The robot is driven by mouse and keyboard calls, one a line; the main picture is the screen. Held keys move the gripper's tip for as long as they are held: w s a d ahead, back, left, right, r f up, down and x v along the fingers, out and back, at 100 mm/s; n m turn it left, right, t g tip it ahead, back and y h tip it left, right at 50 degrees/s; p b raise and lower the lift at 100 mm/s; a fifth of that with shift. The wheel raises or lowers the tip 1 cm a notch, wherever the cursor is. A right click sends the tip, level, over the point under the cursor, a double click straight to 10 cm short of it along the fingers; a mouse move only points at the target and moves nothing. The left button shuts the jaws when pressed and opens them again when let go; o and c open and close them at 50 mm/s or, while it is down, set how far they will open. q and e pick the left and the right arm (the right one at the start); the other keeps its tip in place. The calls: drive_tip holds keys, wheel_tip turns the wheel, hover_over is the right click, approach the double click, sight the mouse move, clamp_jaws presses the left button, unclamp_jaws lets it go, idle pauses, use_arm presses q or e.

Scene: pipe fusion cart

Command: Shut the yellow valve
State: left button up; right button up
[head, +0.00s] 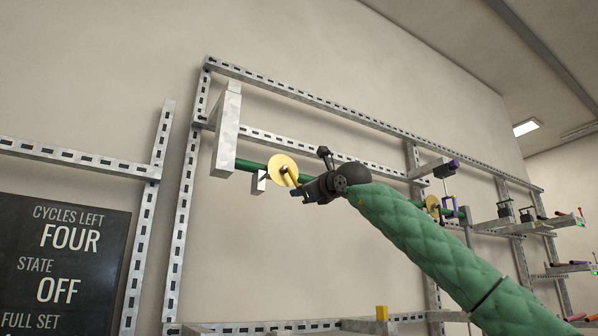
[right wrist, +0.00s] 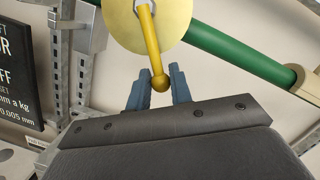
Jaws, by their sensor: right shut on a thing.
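The yellow valve shows in the head view as a yellow disc (head: 283,168) on a green pipe (head: 250,166), with a yellow lever (head: 292,180) slanting down and right from its hub. In the right wrist view the disc (right wrist: 170,22) is at the top, and the lever (right wrist: 151,45) hangs nearly straight down to a round knob (right wrist: 160,83). My right gripper (head: 297,192) is shut on the lever's knob end, with its blue fingers (right wrist: 157,88) on either side. My left gripper is out of view.
A metal strut frame (head: 188,195) stands before the wall and carries the pipe. A second yellow disc (head: 433,206) sits farther right, beyond my right arm. A dark sign (head: 62,262) reads state OFF at lower left. Shelves with small items (head: 530,222) are far right.

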drive_tip(key=m+b, duration=0.1)
drive_tip(key=b, duration=0.1)
drive_tip(key=a+m+b, duration=0.1)
drive_tip(key=b, duration=0.1)
drive_tip(key=shift+s+f+m, duration=0.3)
drive_tip(key=shift+s+f, duration=0.05)
drive_tip(key=shift+s, duration=0.05)
drive_tip(key=m+b, duration=0.1)
drive_tip(key=b, duration=0.1)
drive_tip(key=a+m+t+b, duration=0.1)
drive_tip(key=shift+s+f+m+h+b, duration=0.2)
drive_tip(key=shift+s+m+h+b, duration=0.1)
drive_tip(key=shift+s+h+b, duration=0.1)
idle(0.3)
